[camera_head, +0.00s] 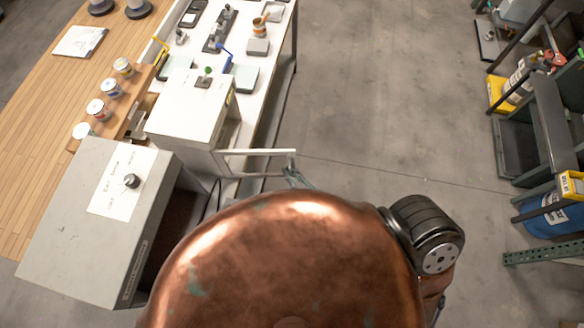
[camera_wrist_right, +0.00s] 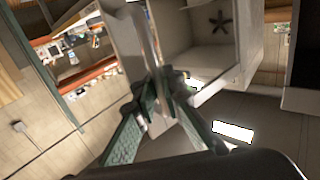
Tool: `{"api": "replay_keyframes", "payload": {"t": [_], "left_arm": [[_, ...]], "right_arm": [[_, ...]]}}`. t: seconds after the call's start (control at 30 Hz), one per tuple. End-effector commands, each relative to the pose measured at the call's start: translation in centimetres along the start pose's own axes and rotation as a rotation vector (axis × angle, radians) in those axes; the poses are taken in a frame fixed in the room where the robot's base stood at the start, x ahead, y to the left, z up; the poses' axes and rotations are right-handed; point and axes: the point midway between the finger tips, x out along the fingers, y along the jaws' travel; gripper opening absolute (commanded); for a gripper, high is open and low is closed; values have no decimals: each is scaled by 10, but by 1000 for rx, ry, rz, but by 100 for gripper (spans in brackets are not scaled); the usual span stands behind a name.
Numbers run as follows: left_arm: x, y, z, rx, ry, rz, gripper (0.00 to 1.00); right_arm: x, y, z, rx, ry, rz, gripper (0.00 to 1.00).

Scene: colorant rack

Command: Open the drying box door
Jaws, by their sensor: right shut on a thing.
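My right gripper (camera_head: 296,180) is at the door's outer end, partly hidden by my copper-coloured body. In the right wrist view, the green fingers (camera_wrist_right: 160,88) are closed together on the door's handle, by the panel's edge. The box's open interior (camera_wrist_right: 205,50) shows behind. My left gripper is out of view.
Paint cans (camera_head: 97,108) stand on a wooden shelf to the left. Open floor (camera_head: 390,110) lies right of the door. Dark racks with bins (camera_head: 545,120) stand at far right.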

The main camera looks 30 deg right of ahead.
Motion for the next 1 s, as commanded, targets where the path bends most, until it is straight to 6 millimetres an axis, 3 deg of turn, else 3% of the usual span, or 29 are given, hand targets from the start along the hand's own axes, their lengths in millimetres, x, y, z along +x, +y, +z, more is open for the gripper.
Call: {"api": "replay_keyframes", "payload": {"t": [0.33,0.37,0.6,0.87,1.0], "left_arm": [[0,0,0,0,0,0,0],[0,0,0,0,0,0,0],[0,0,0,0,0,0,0],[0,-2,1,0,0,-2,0],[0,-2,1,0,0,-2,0]], "right_arm": [[-1,3,-1,-4,2,4,0],[-1,3,-1,-4,2,4,9],[-1,2,0,-2,1,3,25],[-2,1,0,-1,0,3,25],[-11,1,1,-1,-2,3,25]]}}
